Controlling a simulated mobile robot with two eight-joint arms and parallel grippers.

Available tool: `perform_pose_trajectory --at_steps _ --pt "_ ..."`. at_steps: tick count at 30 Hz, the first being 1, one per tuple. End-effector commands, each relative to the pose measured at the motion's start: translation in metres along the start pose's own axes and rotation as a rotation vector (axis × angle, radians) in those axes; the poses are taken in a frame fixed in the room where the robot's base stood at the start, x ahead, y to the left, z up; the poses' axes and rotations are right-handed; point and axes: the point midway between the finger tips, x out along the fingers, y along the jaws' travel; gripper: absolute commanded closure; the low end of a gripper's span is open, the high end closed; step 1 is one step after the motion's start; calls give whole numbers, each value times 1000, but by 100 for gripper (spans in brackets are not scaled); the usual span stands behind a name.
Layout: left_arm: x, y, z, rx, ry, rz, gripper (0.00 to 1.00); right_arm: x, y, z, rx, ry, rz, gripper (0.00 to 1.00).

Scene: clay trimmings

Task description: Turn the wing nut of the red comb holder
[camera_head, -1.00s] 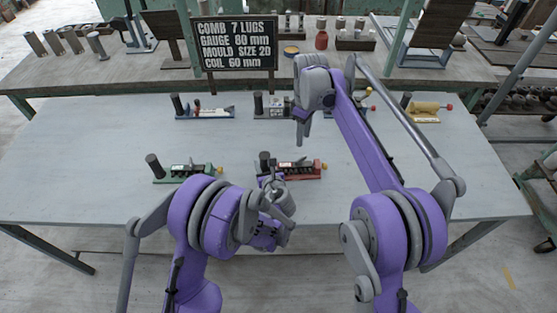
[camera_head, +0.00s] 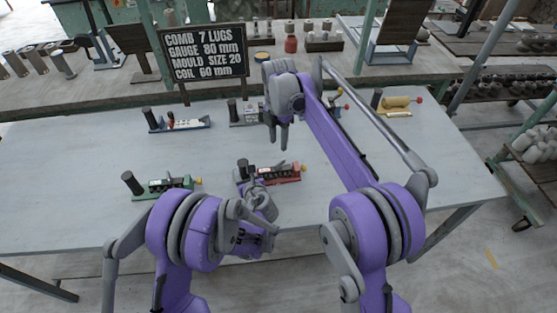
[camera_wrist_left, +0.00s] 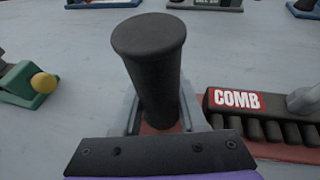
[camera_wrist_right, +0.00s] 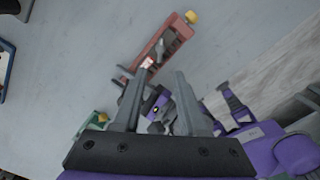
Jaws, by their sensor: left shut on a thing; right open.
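The red comb holder (camera_head: 290,177) lies near the middle of the table, partly hidden by my left arm. Its black upright handle (camera_wrist_left: 150,70) stands between the fingers of my left gripper (camera_wrist_left: 160,108), which is shut on it. Its comb block with the white-on-red "COMB" label (camera_wrist_left: 236,99) is to the right. A grey part on the holder (camera_wrist_right: 166,46), perhaps the wing nut, is small and unclear in the right wrist view. My right gripper (camera_head: 278,146) is open and empty above and behind the holder, fingers pointing down; it also shows in the right wrist view (camera_wrist_right: 157,82).
A green holder (camera_head: 165,186) lies to the left. A blue holder (camera_head: 182,125), a grey one (camera_head: 246,115) and a yellow one (camera_head: 394,106) stand along the back. A black sign (camera_head: 205,57) rises behind them. The table's right part is clear.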

Motion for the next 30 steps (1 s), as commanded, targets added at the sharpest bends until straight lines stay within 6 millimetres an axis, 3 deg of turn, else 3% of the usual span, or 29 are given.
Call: perform_pose_trajectory --at_steps 9,15,27,30 --pt "0 0 0 0 0 0 100 65 0 0 2 0 0 59" --pt "0 0 0 0 0 0 100 90 0 0 3 0 0 59" --pt "0 0 0 0 0 0 100 98 0 0 3 0 0 59" --pt "0 0 0 0 0 0 100 98 0 0 3 0 0 75"
